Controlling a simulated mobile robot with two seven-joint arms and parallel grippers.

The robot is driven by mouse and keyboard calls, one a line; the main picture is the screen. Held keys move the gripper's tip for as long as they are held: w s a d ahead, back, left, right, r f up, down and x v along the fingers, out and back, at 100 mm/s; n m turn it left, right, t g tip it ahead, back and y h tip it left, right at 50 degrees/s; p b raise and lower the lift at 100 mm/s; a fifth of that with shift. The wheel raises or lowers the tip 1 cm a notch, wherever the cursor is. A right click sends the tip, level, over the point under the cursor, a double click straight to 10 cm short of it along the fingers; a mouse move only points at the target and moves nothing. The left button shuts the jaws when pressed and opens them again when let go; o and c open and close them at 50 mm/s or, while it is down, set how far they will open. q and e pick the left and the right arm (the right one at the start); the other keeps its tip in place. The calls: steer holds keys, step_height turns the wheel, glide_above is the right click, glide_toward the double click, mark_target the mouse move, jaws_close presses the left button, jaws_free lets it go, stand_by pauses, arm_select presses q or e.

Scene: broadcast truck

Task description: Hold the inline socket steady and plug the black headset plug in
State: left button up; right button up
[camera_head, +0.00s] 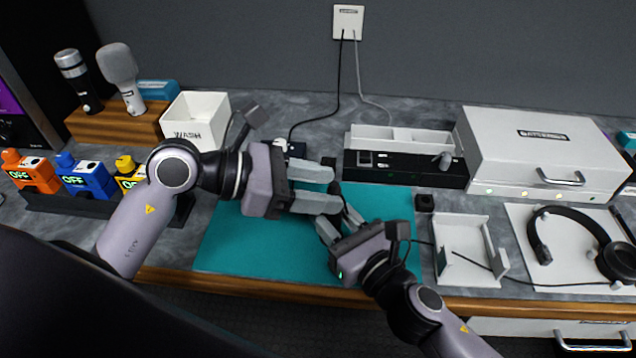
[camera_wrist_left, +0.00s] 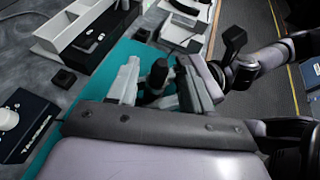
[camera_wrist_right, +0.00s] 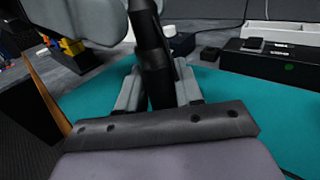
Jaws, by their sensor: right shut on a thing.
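My right gripper (camera_head: 341,222) is shut on a dark upright cylindrical piece (camera_wrist_right: 158,75), which looks like the black headset plug. A thin black cable runs from the headset (camera_head: 575,235) towards this gripper. My left gripper (camera_head: 328,189) reaches in from the left, its fingers apart on either side of a black piece (camera_head: 335,187). In the left wrist view a black cylindrical piece (camera_wrist_left: 157,75) stands between those fingers with gaps beside it. The inline socket cannot be told apart from the plug here. The fingers hide where the parts meet.
The teal mat (camera_head: 230,245) lies below both grippers. An open white tray (camera_head: 462,238) stands to the right. A black rack unit (camera_head: 405,170) and a white drawer box (camera_head: 545,155) stand behind. A white WASH bin (camera_head: 195,115) is at back left, near coloured units (camera_head: 88,180).

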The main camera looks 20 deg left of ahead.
arm_select(q)
steer(key=shift+a, duration=0.1)
steer(key=v, duration=1.2)
arm_select(e)
steer(key=o, duration=1.1)
steer(key=shift+o, duration=0.2)
steer(key=shift+d, duration=0.1)
